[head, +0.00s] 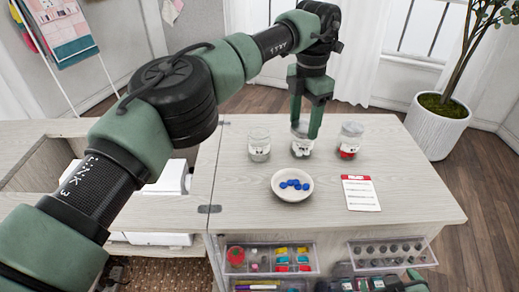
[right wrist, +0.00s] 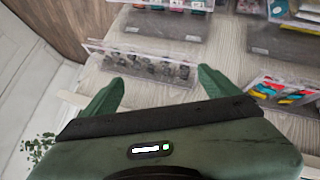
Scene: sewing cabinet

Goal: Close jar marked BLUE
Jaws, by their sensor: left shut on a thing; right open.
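Three small clear jars stand in a row on the tabletop: a left jar (head: 259,146), a middle jar (head: 301,149) and a right jar (head: 350,141) with red contents. Their labels are too small to read. My left gripper (head: 305,128) points down at the middle jar and is shut on its upper part. The fingers hide the jar's rim, so I cannot tell whether a lid is there. A white bowl (head: 292,197) holding several blue pieces (head: 294,185) sits in front of the jars. My right gripper (right wrist: 160,80) is open and empty, low by the drawers.
A card with a red top (head: 361,193) lies right of the bowl. Below the tabletop (head: 420,207), clear drawers (head: 270,258) hold sewing supplies; another drawer (right wrist: 150,68) shows between my right fingers. A potted plant (head: 437,125) stands beyond the right edge.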

